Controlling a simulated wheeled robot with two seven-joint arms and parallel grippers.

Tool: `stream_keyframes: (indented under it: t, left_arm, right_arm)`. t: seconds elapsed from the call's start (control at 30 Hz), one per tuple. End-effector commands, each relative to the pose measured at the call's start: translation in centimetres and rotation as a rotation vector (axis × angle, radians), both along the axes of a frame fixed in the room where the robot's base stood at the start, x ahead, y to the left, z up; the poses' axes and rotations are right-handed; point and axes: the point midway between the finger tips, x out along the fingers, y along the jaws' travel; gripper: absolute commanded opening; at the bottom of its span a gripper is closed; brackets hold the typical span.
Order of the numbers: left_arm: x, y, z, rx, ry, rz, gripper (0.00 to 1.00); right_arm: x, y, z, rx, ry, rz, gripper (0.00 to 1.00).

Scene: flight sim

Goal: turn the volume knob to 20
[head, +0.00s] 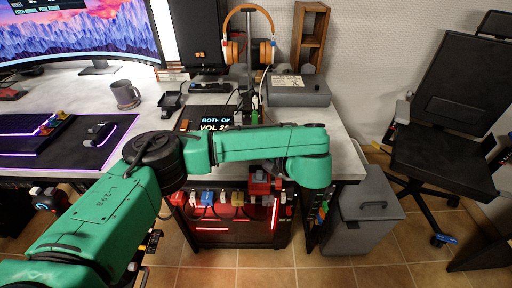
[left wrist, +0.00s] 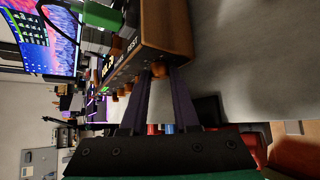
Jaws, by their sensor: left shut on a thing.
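The volume knob (left wrist: 158,70) is a small orange-brown knob on the front of a wood-sided console (left wrist: 168,28). In the left wrist view the two dark fingers of my left gripper (left wrist: 159,76) close in on it from either side and are shut on it. In the head view my green left arm crosses in front of the console and hides the knob and the gripper. The console's display (head: 214,126) shows above the arm and reads "VOL" with a number starting with 2; its last digit is unclear. My right gripper is in neither view.
More knobs (left wrist: 125,91) sit along the console beside the held one. A headphone stand with orange headphones (head: 248,50), a grey box (head: 298,92) and a mug (head: 126,95) stand on the desk. A grey bin (head: 362,215) and black chair (head: 450,120) are at right.

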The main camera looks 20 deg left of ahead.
Motion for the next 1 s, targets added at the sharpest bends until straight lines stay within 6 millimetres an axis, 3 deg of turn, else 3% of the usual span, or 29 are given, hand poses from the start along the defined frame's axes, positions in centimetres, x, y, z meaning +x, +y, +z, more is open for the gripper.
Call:
stream_keyframes:
  t: [0.37,0.4,0.47,0.8,1.0]
  left_arm:
    - [0.0,0.0,-0.1,0.004,0.003,0.001,0.0]
    - [0.0,0.0,-0.1,0.004,0.003,0.001,0.4]
    - [0.0,0.0,-0.1,0.003,0.003,0.001,0.59]
    - [-0.1,-0.2,0.1,0.003,0.001,-0.002,0.59]
    - [-1.3,-2.0,2.1,0.005,-0.001,-0.006,0.59]
  right_arm:
    - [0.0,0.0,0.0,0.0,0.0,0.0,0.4]
    - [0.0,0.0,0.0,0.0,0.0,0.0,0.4]
    - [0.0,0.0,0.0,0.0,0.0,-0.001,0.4]
    - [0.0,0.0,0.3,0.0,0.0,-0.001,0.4]
    - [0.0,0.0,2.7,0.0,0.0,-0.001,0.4]
